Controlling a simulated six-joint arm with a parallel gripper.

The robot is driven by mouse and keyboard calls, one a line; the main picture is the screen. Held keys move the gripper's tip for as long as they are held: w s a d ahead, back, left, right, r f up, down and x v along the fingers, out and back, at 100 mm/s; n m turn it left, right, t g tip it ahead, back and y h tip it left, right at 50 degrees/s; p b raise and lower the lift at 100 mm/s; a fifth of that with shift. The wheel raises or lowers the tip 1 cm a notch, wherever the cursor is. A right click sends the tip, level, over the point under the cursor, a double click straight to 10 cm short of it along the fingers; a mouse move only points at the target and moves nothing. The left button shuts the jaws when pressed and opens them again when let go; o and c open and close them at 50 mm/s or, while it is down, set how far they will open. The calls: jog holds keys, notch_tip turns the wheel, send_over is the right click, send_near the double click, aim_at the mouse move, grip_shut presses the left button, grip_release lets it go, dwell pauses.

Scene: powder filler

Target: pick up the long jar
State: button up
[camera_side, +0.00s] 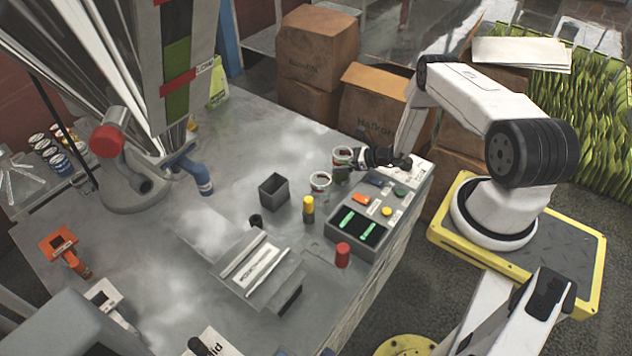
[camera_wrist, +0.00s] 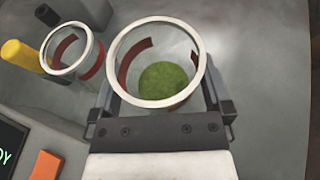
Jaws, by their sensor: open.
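A clear jar with a white rim, a red band and green contents (camera_wrist: 158,60) stands between the two fingers of my gripper (camera_wrist: 160,100) in the wrist view. It looks like the taller of two jars, though I cannot be sure that it is the long one. In the side view this jar (camera_side: 342,155) is at the tip of my gripper (camera_side: 357,157), which partly covers it. The jaws are open around the jar; finger contact cannot be made out. A second similar jar (camera_side: 320,181) stands just in front and also shows left in the wrist view (camera_wrist: 68,50).
A control panel (camera_side: 372,212) with buttons lies right beside the jars. A yellow-topped cylinder (camera_side: 307,209), a dark open box (camera_side: 273,190) and a red cylinder (camera_side: 343,254) stand nearby. The filling machine (camera_side: 185,90) is at the left. The table behind the jars is clear.

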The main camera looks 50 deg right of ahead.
aim_at(342, 152)
jog(key=shift+c, duration=0.2)
jog(key=c, duration=1)
jog(key=shift+r, duration=0.2)
jog(key=shift+c, duration=0.2)
jog(key=shift+d+r, duration=0.1)
jog(key=shift+r, duration=1.05)
jog(key=shift+s+r, duration=0.1)
jog(key=shift+r, duration=0.3)
jog(key=s+a+r, duration=0.6)
jog(key=s+r, duration=0.3)
jog(key=s, duration=0.3)
jog(key=shift+s+r, duration=0.25)
